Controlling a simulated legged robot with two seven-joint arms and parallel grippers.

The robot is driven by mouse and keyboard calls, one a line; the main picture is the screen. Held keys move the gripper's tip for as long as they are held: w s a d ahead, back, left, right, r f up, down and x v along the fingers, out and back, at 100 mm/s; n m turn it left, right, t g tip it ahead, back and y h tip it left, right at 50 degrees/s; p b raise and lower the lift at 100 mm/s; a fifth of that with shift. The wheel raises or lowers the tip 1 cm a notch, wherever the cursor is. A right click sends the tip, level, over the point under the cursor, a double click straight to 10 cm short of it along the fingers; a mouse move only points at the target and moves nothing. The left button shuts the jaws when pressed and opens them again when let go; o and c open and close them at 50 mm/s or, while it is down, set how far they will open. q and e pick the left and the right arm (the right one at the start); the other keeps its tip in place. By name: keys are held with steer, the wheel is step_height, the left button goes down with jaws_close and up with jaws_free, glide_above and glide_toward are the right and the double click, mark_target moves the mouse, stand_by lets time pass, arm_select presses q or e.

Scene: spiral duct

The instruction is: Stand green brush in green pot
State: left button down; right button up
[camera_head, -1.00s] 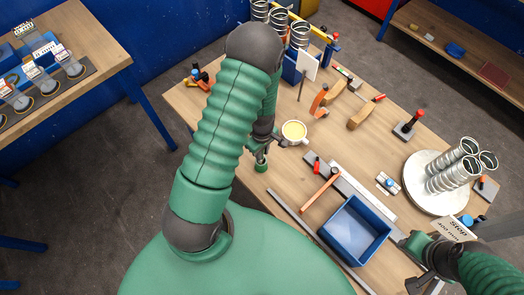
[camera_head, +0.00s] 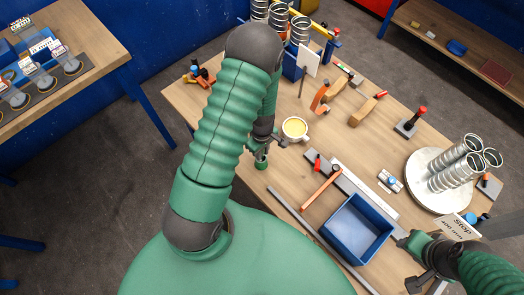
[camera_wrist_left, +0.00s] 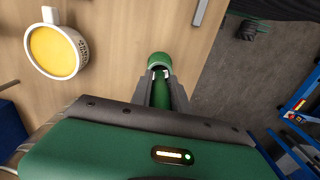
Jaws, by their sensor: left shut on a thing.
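My left gripper (camera_head: 262,146) is over the table's near-left edge. In the left wrist view, its fingers (camera_wrist_left: 160,88) are shut on a narrow green piece (camera_wrist_left: 160,97), apparently the green brush. A wider, rounded green piece (camera_wrist_left: 159,59) shows at the fingertips, with small white patches below it. I cannot tell whether it is the green pot or part of the brush. Green also shows below the gripper in the head view (camera_head: 261,162). My right gripper (camera_head: 428,277) is at the lower right; its jaws are unclear.
A white mug with yellow contents (camera_head: 295,129) stands close right of my left gripper, also in the wrist view (camera_wrist_left: 54,50). A blue bin (camera_head: 357,228), an orange-handled hammer (camera_head: 318,190) and a round plate with metal ducts (camera_head: 437,198) lie farther right.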

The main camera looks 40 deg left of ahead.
arm_select(q)
steer(key=shift+f, duration=0.2)
steer(key=c, duration=1.2)
jaws_free()
step_height(320, 180, up, 17)
steer(key=shift+d+f+p, duration=0.1)
steer(key=shift+f+p, duration=0.05)
steer(key=shift+p, duration=0.65)
